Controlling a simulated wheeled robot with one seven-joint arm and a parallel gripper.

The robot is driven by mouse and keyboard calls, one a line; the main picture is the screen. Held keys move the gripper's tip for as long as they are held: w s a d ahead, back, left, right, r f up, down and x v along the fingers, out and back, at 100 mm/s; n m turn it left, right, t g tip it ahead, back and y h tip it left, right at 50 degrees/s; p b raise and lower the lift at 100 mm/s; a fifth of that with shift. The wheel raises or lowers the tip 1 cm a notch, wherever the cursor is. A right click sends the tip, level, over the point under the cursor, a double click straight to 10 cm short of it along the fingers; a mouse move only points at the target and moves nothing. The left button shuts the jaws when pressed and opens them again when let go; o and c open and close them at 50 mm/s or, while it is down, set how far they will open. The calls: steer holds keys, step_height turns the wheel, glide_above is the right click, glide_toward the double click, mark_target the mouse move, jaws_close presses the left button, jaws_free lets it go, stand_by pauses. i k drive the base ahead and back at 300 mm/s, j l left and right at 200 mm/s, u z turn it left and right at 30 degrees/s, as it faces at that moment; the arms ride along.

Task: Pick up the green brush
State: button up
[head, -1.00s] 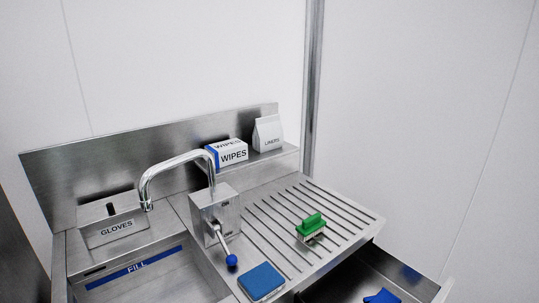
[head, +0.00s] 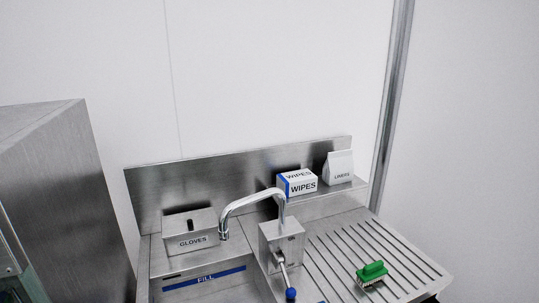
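The green brush (head: 372,271) rests on the ribbed steel drainboard (head: 416,258) at the lower right of the head view. Its green back and handle face up, with pale bristles underneath. It stands apart from the tap block, to the right of the blue-knobbed lever. My gripper is not in view.
A curved tap (head: 250,197) rises from a steel block (head: 281,244) with a blue-knobbed lever (head: 290,293). A gloves box (head: 190,232), a wipes box (head: 297,183) and a liners bag (head: 339,168) stand along the back. A tall steel cabinet (head: 70,200) is at left.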

mark_target(372, 273)
steer(key=k+l+z, duration=0.1)
steer(key=z, duration=0.35)
steer(key=k+l+z, duration=0.15)
steer(key=z, duration=0.3)
steer(key=k+l+z, duration=0.1)
steer(key=z, duration=0.35)
steer(key=l, duration=0.1)
